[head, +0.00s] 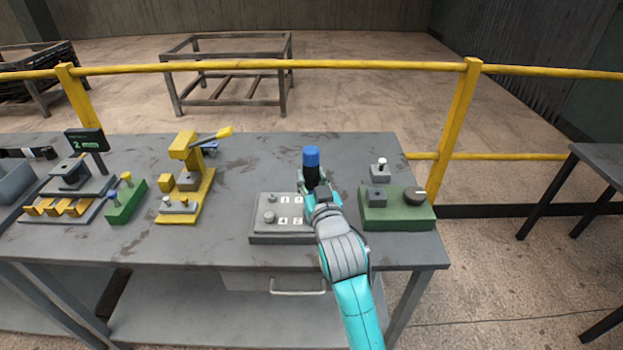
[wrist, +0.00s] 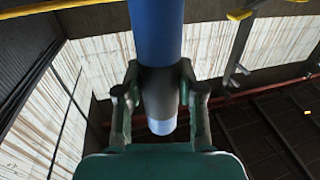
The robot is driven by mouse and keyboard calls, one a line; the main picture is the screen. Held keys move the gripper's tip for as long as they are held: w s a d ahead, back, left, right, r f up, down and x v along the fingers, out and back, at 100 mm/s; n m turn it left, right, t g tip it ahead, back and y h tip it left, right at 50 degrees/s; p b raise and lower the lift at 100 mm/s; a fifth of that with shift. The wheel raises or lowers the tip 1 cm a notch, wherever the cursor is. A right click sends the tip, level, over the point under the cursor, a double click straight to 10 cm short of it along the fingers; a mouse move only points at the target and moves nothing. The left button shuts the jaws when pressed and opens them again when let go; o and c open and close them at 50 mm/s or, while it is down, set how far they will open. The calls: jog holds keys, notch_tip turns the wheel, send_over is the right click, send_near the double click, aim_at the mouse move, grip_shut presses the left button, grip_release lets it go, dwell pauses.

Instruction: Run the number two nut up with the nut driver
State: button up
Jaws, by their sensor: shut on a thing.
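My gripper (head: 313,188) is shut on the nut driver (head: 311,158), which has a blue handle and a dark collar. In the wrist view the nut driver (wrist: 157,80) stands between the two fingers, with a pale grey end below the collar. In the head view it is upright, blue end on top, over the right part of a grey plate (head: 262,238) on the bench. The plate carries small white number labels and round metal nuts (head: 270,217) on its left part. My gripper hides the plate's right side and the driver's lower end, so I cannot tell whether it touches a nut.
A green box (head: 405,222) with a dark knob stands right of my arm, with a small grey block (head: 380,176) behind it. A yellow lever press (head: 187,175), a green block (head: 125,203) and a gauge with a "2 mm" display (head: 86,140) stand left. The bench behind the plate is clear.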

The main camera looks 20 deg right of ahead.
aim_at(313, 166)
grip_shut()
jog(key=shift+f, duration=1.35)
dwell(2.3)
jog(key=shift+r, duration=3.7)
